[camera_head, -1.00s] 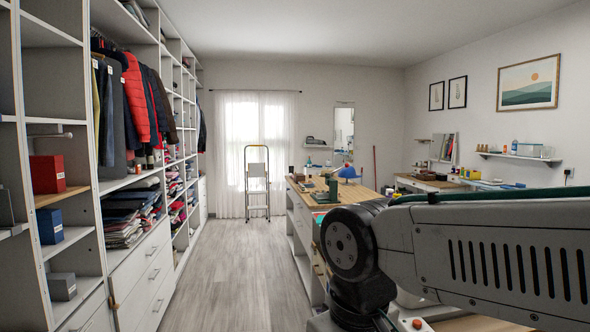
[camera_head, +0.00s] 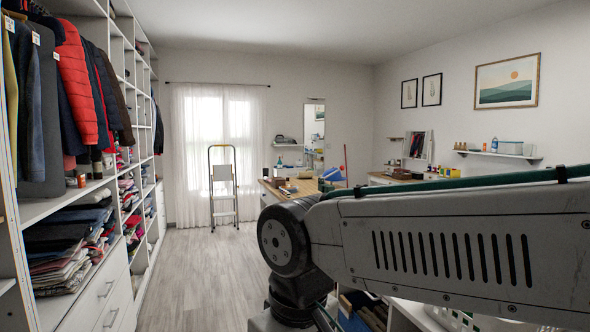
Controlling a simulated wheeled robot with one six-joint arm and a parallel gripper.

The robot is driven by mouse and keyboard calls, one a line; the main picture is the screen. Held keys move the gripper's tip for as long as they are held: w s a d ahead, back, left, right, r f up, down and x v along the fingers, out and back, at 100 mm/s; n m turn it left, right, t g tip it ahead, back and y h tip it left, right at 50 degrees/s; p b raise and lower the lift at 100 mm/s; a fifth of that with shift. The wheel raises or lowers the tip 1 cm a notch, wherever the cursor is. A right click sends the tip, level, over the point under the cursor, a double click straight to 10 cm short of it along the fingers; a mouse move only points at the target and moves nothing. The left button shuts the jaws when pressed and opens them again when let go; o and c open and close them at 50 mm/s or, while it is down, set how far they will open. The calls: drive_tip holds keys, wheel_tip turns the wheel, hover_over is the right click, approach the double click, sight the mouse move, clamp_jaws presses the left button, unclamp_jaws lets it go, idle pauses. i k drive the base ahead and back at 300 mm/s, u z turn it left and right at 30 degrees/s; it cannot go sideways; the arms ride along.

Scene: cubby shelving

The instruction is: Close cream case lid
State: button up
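I cannot make out a cream case or its lid in this view. My gripper is not in view. Only a part of my arm shows, large across the lower right, and it covers much of the workbench area behind it.
Tall white shelving (camera_head: 145,75) with hanging clothes and folded piles (camera_head: 70,245) lines the left. A wooden-topped bench (camera_head: 295,188) stands beyond my arm. A stepladder (camera_head: 223,187) stands by the curtained window. The grey floor (camera_head: 190,265) between shelving and bench is clear.

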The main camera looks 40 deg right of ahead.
sight(301, 175)
drive_tip(key=i, duration=1.8)
drive_tip(key=z, duration=0.9)
drive_tip(key=i, duration=6.8)
drive_tip(key=z, duration=1.75)
